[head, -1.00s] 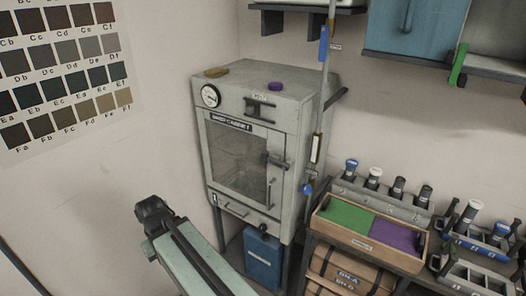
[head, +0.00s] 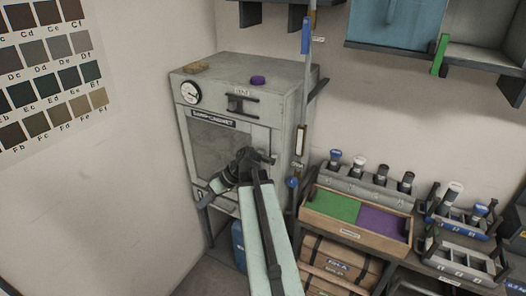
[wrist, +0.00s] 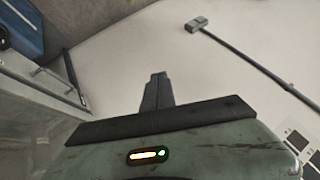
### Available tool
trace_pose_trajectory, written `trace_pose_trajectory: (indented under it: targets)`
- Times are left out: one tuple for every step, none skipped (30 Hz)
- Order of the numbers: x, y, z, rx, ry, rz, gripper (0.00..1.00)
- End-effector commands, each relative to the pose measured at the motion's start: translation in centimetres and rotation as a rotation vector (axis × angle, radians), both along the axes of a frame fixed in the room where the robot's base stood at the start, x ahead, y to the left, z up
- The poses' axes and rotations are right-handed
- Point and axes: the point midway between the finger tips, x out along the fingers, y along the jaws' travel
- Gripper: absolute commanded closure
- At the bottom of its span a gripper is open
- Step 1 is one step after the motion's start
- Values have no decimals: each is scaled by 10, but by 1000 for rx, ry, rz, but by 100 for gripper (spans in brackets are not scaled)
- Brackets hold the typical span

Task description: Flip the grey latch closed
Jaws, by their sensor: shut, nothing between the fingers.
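The grey cabinet (head: 282,125) stands against the wall in the head view, with a glass-windowed door (head: 215,140) on its front. The latch at the right edge of the door is largely hidden behind my wrist, so I cannot tell its position. My gripper reaches across the door's lower part in the head view and points down to the left. In the wrist view my gripper (wrist: 157,88) is shut and empty, its dark fingers together in front of the bare wall. The cabinet front (wrist: 40,95) is at the left there, apart from the fingers.
A round gauge (head: 190,93) and a dark handle (head: 242,104) are on the cabinet's upper front. A wooden tray (head: 398,246) and bottle racks stand to the right. A blue bin (head: 238,245) is below the cabinet.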

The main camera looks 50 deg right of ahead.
Motion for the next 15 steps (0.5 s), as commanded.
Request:
trace_pose_trajectory:
  targets:
    - [-9, -44, 19, 20, -105, -31, 100]
    - [-15, -66, 31, 25, -179, -43, 100]
    - [-26, -97, 47, 23, -281, -61, 100]
    - [-35, -120, 60, 15, -355, -76, 100]
    - [-46, -142, 72, 1, -427, -92, 100]
    - [-61, -170, 87, -22, -518, -115, 100]
    - [-72, -188, 98, -43, -581, -131, 100]
    - [-84, -206, 109, -67, -639, -149, 100]
    - [-99, -226, 121, -98, -706, -170, 100]
    - [-110, -238, 129, -122, -750, -183, 100]
    - [-119, -249, 136, -144, -789, -195, 100]
    - [-130, -261, 144, -170, -829, -209, 100]
    - [-137, -267, 148, -186, -853, -216, 100]
    - [-142, -272, 152, -199, -873, -223, 100]
    - [-147, -277, 155, -212, -891, -228, 100]
